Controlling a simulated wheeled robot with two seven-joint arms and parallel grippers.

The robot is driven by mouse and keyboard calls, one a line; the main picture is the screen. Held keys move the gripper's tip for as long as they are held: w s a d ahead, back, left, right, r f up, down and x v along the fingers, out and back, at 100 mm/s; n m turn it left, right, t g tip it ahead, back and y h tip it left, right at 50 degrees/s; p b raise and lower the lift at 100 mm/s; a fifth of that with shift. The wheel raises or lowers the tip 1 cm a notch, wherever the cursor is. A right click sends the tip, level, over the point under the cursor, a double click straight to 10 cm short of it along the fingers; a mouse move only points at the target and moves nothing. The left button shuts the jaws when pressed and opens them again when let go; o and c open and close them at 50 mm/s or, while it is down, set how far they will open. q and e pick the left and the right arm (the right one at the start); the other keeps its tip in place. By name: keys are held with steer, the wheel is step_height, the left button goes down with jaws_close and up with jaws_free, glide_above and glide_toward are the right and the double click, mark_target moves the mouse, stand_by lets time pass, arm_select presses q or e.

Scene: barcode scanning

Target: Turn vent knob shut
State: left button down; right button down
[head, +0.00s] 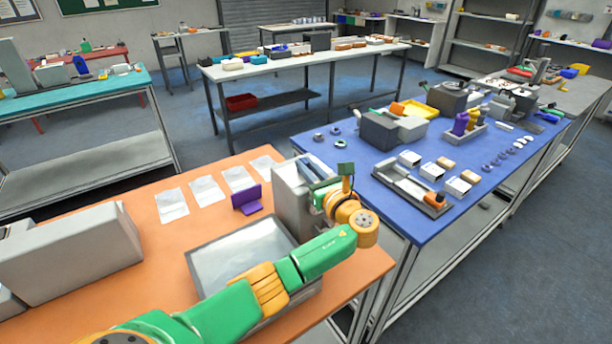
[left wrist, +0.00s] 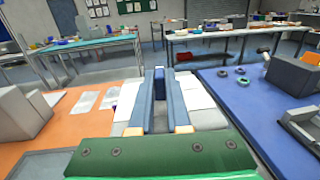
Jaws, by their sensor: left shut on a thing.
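My left gripper (head: 314,168) is at the grey box (head: 287,205) at the right part of the orange table. Its two blue-grey fingers also show in the left wrist view (left wrist: 160,76), pointing away from the camera over the pale top of the box. I cannot pick out a vent knob in either view; the fingers and wrist cover part of the box. My right gripper is in neither view.
The orange table (head: 90,215) also holds white sheets (head: 205,190), a purple stand (head: 247,199), a shallow grey tray (head: 235,255) under my left arm and a large grey box (head: 75,248). The blue table (head: 400,215), with several items, stands close on the right.

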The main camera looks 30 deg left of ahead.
arm_select(q)
steer(key=shift+w+n+g+y+b, duration=0.1)
steer(key=shift+n+g+y+b, duration=0.3)
steer(key=shift+n+g+b, duration=0.4)
steer(key=shift+r, duration=0.2)
steer(key=c, duration=1.1)
jaws_free()
steer(key=shift+o, duration=1.1)
steer(key=shift+a, duration=0.1)
steer(key=shift+f, duration=0.2)
steer(key=b+v, duration=0.1)
steer(key=v, duration=0.6)
steer(key=shift+b, duration=0.4)
